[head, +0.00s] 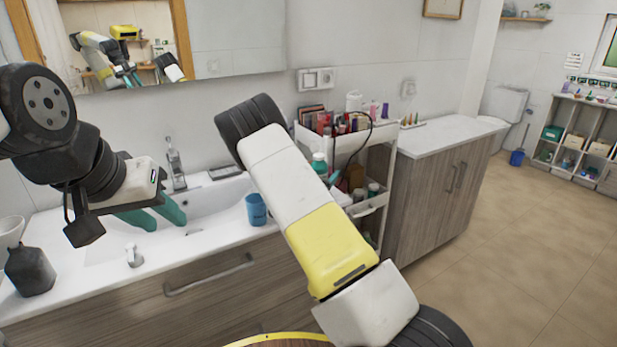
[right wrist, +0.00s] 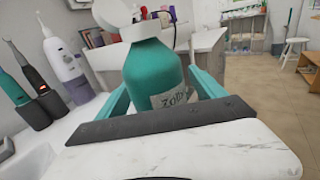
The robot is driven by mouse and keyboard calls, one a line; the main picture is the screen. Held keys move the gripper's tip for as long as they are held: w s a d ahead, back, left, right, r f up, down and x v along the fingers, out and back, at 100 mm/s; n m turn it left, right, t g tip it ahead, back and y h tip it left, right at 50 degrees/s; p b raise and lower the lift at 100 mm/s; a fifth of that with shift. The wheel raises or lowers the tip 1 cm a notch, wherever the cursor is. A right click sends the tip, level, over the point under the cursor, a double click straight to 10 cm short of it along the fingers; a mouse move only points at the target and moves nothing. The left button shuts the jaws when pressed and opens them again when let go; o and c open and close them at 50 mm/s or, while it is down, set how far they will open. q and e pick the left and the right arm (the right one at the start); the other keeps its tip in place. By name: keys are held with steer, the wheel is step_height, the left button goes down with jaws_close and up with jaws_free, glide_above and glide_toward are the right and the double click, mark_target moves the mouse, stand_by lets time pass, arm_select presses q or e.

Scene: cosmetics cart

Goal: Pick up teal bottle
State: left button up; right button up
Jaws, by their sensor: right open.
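The teal bottle (right wrist: 155,72) has a white cap and a pale label and stands close up in the right wrist view. My right gripper (right wrist: 160,84) is open, with one teal finger on each side of the bottle. I cannot tell whether the fingers touch it. In the head view my right arm hides most of that gripper. A teal bottle with a white cap (head: 319,163) shows beside the arm at the cart; it looks like the same one. My left gripper (head: 153,215) is open and empty over the sink basin.
The white cart (head: 372,137) holds several cosmetics. A blue cup (head: 256,210) stands on the sink counter (head: 70,285), with a dark dispenser (head: 30,270) at its left. Electric toothbrushes (right wrist: 65,72) stand left of the bottle. A wooden cabinet (head: 437,195) adjoins the cart.

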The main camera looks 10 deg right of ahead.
jaws_close()
steer(key=shift+r, duration=0.15)
